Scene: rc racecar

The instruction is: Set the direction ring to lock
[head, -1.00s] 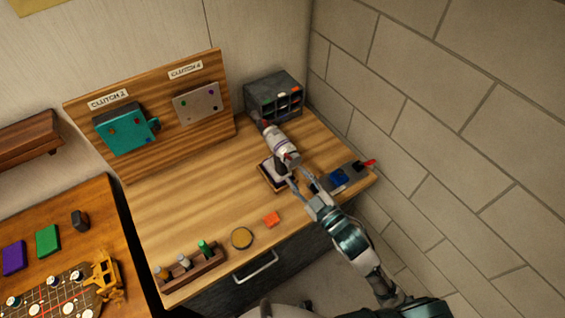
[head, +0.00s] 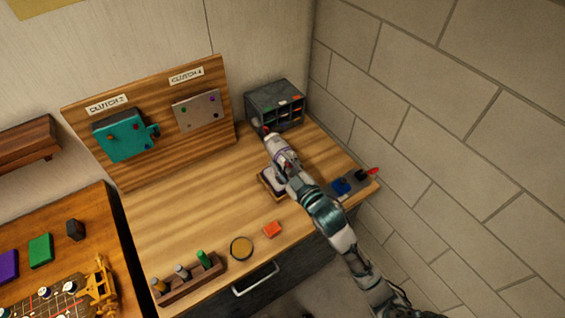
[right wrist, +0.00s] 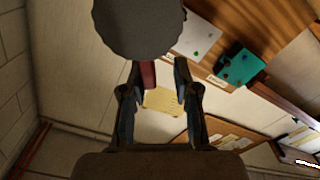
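A white and grey cylindrical tool (head: 279,150) with a purple band leans tilted over a small dark-edged stand (head: 265,184) on the wooden bench. I cannot make out the direction ring or its setting. My right gripper (head: 289,172) is at the tool's near, lower end, and its hand hides part of the tool and stand. In the right wrist view, a dark round end (right wrist: 140,25) fills the top, with a red piece (right wrist: 148,75) below it. The right fingers (right wrist: 158,72) stand apart there; whether they touch the tool is unclear. My left gripper is out of view.
A grey compartment box (head: 273,105) stands behind the tool. A plate with a blue block (head: 341,186) and red handle lies right. The bench's left middle is clear.

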